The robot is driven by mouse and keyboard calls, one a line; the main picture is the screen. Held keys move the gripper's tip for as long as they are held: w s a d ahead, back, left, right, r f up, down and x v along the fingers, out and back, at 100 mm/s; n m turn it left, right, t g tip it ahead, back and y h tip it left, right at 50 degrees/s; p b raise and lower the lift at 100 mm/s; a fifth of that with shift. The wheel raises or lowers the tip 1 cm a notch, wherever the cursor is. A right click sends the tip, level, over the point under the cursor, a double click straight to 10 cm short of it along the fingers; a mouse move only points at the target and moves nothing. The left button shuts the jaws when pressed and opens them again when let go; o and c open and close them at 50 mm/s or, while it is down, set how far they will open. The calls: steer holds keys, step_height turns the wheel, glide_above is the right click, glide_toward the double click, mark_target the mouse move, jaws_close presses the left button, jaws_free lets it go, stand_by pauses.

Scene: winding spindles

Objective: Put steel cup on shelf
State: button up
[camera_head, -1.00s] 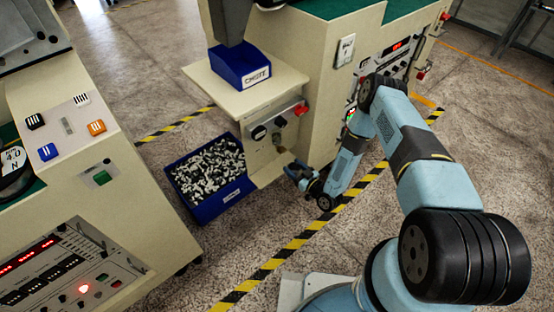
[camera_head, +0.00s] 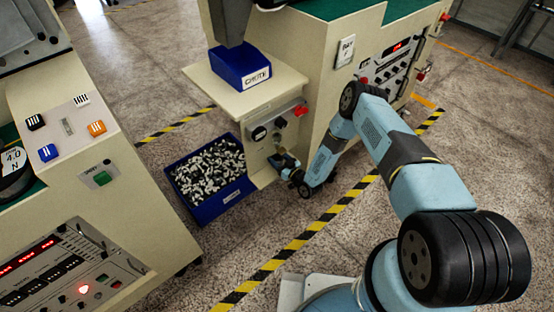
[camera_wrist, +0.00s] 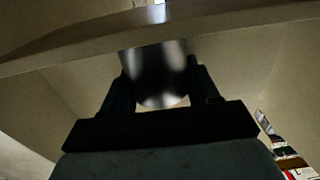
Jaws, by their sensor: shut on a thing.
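The steel cup (camera_wrist: 157,72) shows in the wrist view as a shiny grey rounded body between the two dark fingers of my gripper (camera_wrist: 160,84), which is shut on it. The cup's upper end reaches the pale band of a panel edge (camera_wrist: 60,45) across the top; I cannot tell whether they touch. In the head view my gripper (camera_head: 281,160) is low beside the cream machine, below its jutting shelf (camera_head: 210,92); the cup cannot be made out there. The shelf carries a blue box (camera_head: 241,66) and has bare surface around it.
A blue crate of small black and white parts (camera_head: 210,176) stands on the floor left of my gripper. A knobbed panel (camera_head: 277,122) is under the shelf. A cream console (camera_head: 115,200) stands at left. Striped floor tape (camera_head: 300,241) crosses open floor.

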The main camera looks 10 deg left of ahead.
steer(key=shift+f, duration=0.15)
steer(key=o, duration=1.1)
steer(key=v, duration=1.2)
steer(key=shift+s, duration=0.1)
